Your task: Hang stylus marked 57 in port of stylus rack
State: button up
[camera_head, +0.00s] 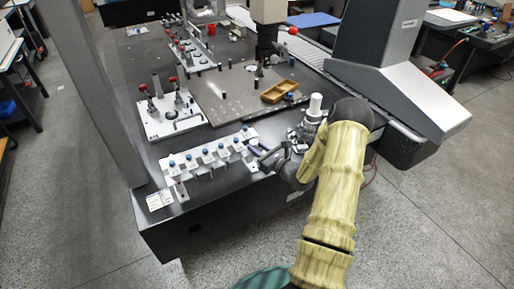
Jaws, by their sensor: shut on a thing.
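The stylus rack (207,157) is a pale bar near the front edge of the dark table. Several blue-topped styli hang along it in white holders. My gripper (267,157) is at the right end of the rack, low over the table's front edge. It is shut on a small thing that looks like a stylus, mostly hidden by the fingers. I cannot read the number 57 or any other marking at this size. I cannot tell whether the held thing touches the rack.
A white fixture plate (171,122) with red-knobbed clamps stands behind the rack. A grey plate (225,100) carries a wooden tray (279,91). The gantry's large grey column (385,60) rises at the right, and a grey upright (95,90) stands at the left.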

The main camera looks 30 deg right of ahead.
jog(key=shift+f, duration=0.25)
dwell(0.4)
jog(key=o, duration=1)
jog(key=shift+s, duration=0.1)
jog(key=b+v, duration=0.1)
jog(key=v, duration=1.6)
jog(key=shift+b, duration=0.4)
jog(key=shift+s+d, duration=0.1)
jog(key=shift+d, duration=0.05)
